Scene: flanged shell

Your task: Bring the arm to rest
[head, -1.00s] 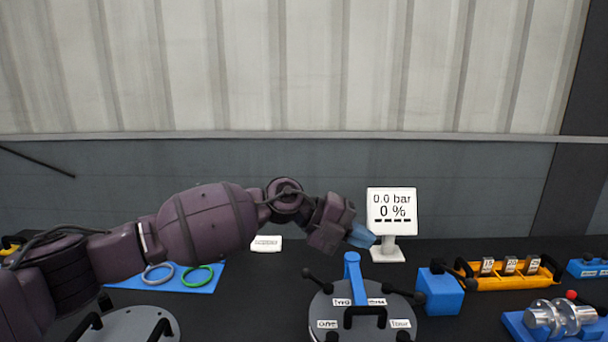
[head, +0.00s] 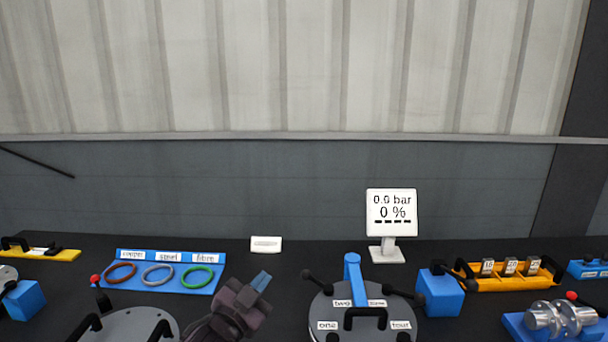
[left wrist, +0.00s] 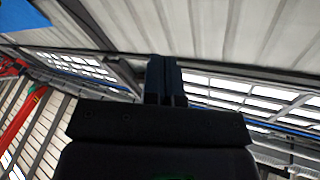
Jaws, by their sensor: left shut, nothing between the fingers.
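My left gripper (head: 261,281) shows low in the head view, with blue fingers pointing up and to the right. It is shut and empty, between the blue ring tray and the round flanged shell. In the left wrist view the fingers (left wrist: 164,80) are together, with wall and roof windows behind them. The flanged shell (head: 334,312) has a grey lid, black handles, a blue post and labels such as "two", "one" and "four". The gripper is left of the shell and apart from it. My right gripper is not in view.
A blue tray (head: 166,254) holds red, grey and green rings. A display (head: 391,212) reads 0.0 bar, 0 %. A blue block (head: 440,292), a yellow rack (head: 508,281) and a silver fitting (head: 560,318) stand at right. A second grey lid (head: 130,326) is at lower left.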

